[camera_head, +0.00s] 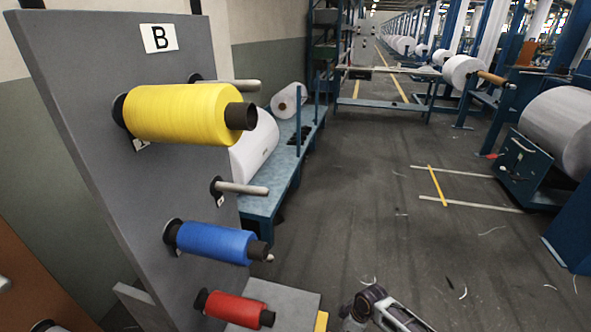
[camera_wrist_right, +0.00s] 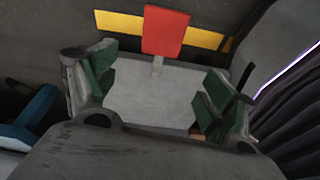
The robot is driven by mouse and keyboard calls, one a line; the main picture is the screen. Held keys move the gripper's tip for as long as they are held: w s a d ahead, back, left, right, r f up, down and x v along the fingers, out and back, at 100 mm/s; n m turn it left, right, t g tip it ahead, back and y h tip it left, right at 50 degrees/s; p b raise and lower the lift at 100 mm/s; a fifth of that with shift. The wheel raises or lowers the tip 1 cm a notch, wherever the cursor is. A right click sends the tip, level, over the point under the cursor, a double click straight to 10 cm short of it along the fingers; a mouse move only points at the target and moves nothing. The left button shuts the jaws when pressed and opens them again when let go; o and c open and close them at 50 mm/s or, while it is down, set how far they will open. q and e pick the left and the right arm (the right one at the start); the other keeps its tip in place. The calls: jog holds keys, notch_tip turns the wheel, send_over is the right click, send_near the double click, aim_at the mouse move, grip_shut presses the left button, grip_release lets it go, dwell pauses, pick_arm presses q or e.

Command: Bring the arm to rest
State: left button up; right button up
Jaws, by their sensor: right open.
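A grey upright board (camera_head: 90,120) marked B stands at the left of the head view. It holds a yellow spool (camera_head: 180,114) at the top, a blue spool (camera_head: 215,242) lower down and a red spool (camera_head: 238,309) at the bottom, each on a peg. A bare peg (camera_head: 242,188) sticks out between yellow and blue. Part of my arm (camera_head: 385,308) shows at the bottom edge of the head view. My right gripper (camera_wrist_right: 158,90) is open in the right wrist view, its green-padded fingers wide apart with nothing held between them. My left gripper is not in view.
A flat grey surface (camera_wrist_right: 145,98) and a red tag-like piece (camera_wrist_right: 166,30) lie beyond the fingers, before a yellow strip (camera_wrist_right: 120,21). A blue bench (camera_head: 268,202) with white rolls stands behind the board. Looms line the right. The floor (camera_head: 370,200) between is open.

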jog(key=w+a+r+m+t, duration=0.2)
jog(key=w+r, duration=0.2)
jog(key=r, duration=0.3)
jog(key=w+a+r+m+t, duration=0.2)
jog(key=w+r+t, duration=0.1)
jog(key=w+r, duration=0.25)
notch_tip(320, 180, up, 13)
jog(key=s+a+m+t+y, duration=0.1)
jog(key=s+a+m+t, duration=0.1)
jog(key=a+m+t, duration=0.1)
pick_arm(q)
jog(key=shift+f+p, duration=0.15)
jog(key=shift+p, duration=0.45)
pick_arm(e)
jog(key=s+d+f+m+g, duration=0.1)
jog(key=s+d+f+m, duration=0.1)
jog(key=s+f, duration=0.4)
jog(key=s+d+f+m+g, duration=0.2)
jog(key=s+f, duration=0.5)
jog(key=s, duration=1)
jog(key=shift+g, duration=0.3)
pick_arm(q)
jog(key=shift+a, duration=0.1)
pick_arm(e)
jog(key=shift+f, duration=0.15)
pick_arm(q)
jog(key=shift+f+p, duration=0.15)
jog(key=shift+p, duration=0.3)
pick_arm(e)
jog(key=shift+f, duration=0.1)
